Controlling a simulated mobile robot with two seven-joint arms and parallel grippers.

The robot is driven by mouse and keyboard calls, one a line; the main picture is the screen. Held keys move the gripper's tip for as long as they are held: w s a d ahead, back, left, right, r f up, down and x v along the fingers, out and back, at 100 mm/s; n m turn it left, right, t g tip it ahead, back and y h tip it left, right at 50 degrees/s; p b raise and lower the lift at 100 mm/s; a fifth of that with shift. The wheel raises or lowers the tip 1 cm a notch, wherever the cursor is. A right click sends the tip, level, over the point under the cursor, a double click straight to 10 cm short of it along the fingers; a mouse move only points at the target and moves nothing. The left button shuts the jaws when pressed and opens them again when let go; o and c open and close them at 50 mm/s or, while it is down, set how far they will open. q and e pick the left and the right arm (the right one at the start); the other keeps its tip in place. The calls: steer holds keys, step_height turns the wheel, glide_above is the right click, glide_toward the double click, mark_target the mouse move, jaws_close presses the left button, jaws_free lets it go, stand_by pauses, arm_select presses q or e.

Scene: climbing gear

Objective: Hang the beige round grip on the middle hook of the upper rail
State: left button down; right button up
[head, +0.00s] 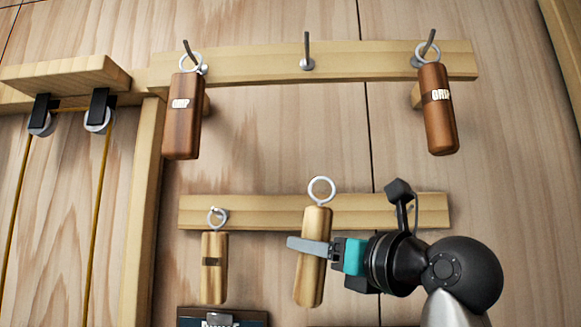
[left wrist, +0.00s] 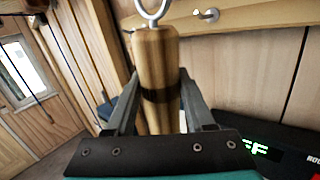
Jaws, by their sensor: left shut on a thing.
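The beige round grip (head: 311,285), a light wooden cylinder with a metal ring on top, is in my left gripper (head: 312,247) in front of the lower rail. It tilts slightly in the head view. In the left wrist view the grip (left wrist: 158,65) stands between both fingers of the gripper (left wrist: 165,110), its dark band showing and its ring cut off by the top edge. The upper rail (head: 255,62) has a bare middle hook (head: 307,52), above the held grip and apart from it.
Brown grips hang on the upper rail's left (head: 182,120) and right (head: 438,110) hooks. Another beige grip (head: 213,270) hangs at the left of the lower rail (head: 420,210). A wooden frame with pulleys (head: 98,118) stands at left. A dark box (head: 220,318) is below.

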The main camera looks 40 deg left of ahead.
arm_select(q)
steer(key=s+d+r+g+p, duration=0.15)
steer(key=s+r, duration=0.25)
steer(key=r, duration=0.4)
steer(key=s+d+r+y+p, duration=0.1)
steer(key=s+d+r+p, duration=0.15)
steer(key=s+r, duration=0.4)
steer(key=s+d+r+p, duration=0.1)
steer(key=s+r+p, duration=0.15)
steer(key=r, duration=0.65)
steer(key=w+a+f, duration=0.1)
steer(key=w+a, duration=0.4)
steer(key=w, duration=0.3)
steer(key=shift+w+a+f+n+p, duration=0.15)
steer(key=shift+w+n+p, duration=0.15)
steer(key=shift+p, duration=0.15)
steer(key=shift+c, duration=0.9)
jaws_free()
steer(key=shift+s, duration=0.1)
